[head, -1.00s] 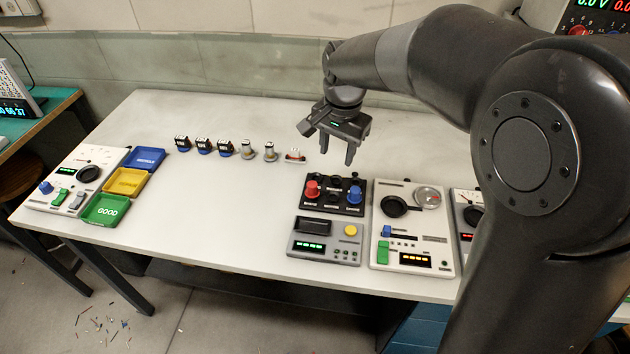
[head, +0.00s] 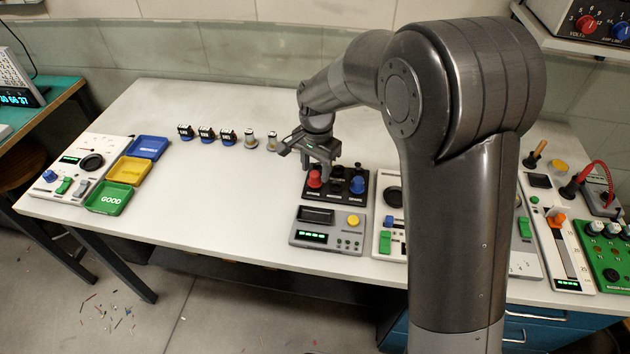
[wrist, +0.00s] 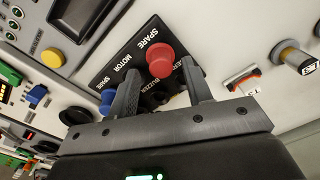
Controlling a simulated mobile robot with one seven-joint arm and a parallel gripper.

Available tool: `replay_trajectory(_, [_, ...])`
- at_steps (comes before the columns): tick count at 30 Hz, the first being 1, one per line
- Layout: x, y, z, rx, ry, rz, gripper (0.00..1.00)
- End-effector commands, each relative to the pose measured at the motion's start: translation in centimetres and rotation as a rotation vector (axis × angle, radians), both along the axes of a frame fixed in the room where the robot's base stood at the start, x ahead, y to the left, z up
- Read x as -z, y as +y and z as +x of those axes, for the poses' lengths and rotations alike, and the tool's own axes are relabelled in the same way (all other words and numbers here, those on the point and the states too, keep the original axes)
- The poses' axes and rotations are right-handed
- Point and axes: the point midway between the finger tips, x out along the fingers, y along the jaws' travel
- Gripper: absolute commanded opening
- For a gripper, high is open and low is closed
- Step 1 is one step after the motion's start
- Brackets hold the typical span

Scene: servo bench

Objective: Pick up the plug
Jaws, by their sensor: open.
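A red plug-like piece with a round top (head: 315,179) stands on the left of a black panel (head: 341,199), and it also shows in the wrist view (wrist: 160,59). A similar blue piece (head: 357,185) stands on the panel's right. My gripper (head: 319,166) is above the panel's back left, close to the red piece. In the wrist view my open fingers (wrist: 160,72) point toward the red piece, which appears between and just beyond the tips. I cannot tell the remaining gap.
A grey box with a yellow button (head: 352,220) lies in front of the panel. Several small parts line the bench to the left, then blue, yellow and green trays (head: 108,199). The bench's middle left is clear.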

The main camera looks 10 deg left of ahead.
Motion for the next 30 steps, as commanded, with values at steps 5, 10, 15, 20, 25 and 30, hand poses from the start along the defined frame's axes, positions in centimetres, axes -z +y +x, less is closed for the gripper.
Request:
replay_trajectory(5, [2.5,0.1,0.0,0.0,0.003,-0.001,0.46])
replay_trajectory(10, [3.0,0.1,0.0,0.0,0.0,0.0,0.46])
replay_trajectory(15, [2.9,0.1,0.0,0.0,0.0,0.0,0.42])
replay_trajectory(20, [2.9,0.1,0.0,0.0,0.0,0.0,0.29])
replay_trajectory(25, [2.9,0.1,0.0,0.0,0.0,0.0,0.15])
replay_trajectory(30, [2.9,0.1,0.0,0.0,0.0,0.001,0.1])
